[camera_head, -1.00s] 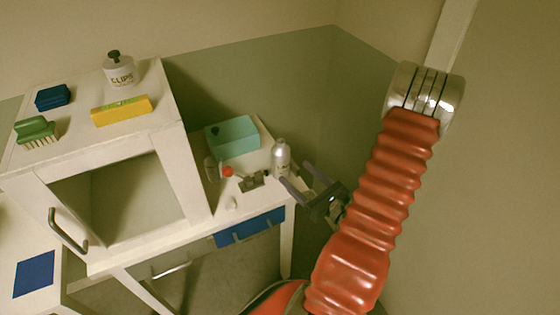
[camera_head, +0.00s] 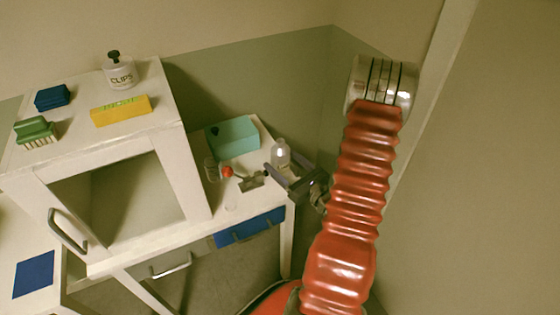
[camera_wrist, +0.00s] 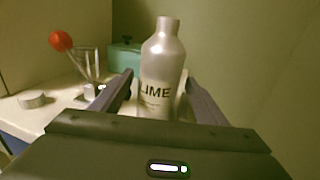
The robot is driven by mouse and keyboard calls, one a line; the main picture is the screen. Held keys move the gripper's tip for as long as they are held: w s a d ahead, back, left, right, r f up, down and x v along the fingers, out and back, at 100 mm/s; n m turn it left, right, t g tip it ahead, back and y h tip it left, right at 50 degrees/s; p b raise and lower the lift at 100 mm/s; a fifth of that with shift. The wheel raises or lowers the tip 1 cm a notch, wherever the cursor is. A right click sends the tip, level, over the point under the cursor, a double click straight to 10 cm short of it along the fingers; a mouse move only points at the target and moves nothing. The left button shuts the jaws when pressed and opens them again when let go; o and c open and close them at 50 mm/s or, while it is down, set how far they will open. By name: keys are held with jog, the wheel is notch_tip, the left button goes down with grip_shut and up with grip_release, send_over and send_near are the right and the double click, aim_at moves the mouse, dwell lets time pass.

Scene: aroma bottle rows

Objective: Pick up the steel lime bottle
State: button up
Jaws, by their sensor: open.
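The steel lime bottle (camera_wrist: 162,72) stands upright in the wrist view, silver-grey with "LIME" on its front. In the head view the bottle (camera_head: 281,152) stands near the right end of the low table. My gripper (camera_head: 277,173) is open around it; in the wrist view the two fingers (camera_wrist: 160,92) lie to its left and right, with a gap visible on the left. The bottle's base is hidden behind the gripper body. I cannot tell whether a finger touches it.
A teal box (camera_head: 233,138) stands behind the bottle. A red ball-topped item (camera_head: 227,171) and a small glass (camera_wrist: 88,66) are left of it. A white round piece (camera_wrist: 32,99) lies farther left. A white cabinet (camera_head: 190,170) is left, with a wall behind.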

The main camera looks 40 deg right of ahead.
jog(key=shift+w+f, duration=0.1)
jog(key=shift+w, duration=2.55)
jog(key=shift+c, duration=0.4)
jog(key=c, duration=1.3)
jog(key=shift+r, duration=0.2)
jog(key=shift+r, duration=4.8)
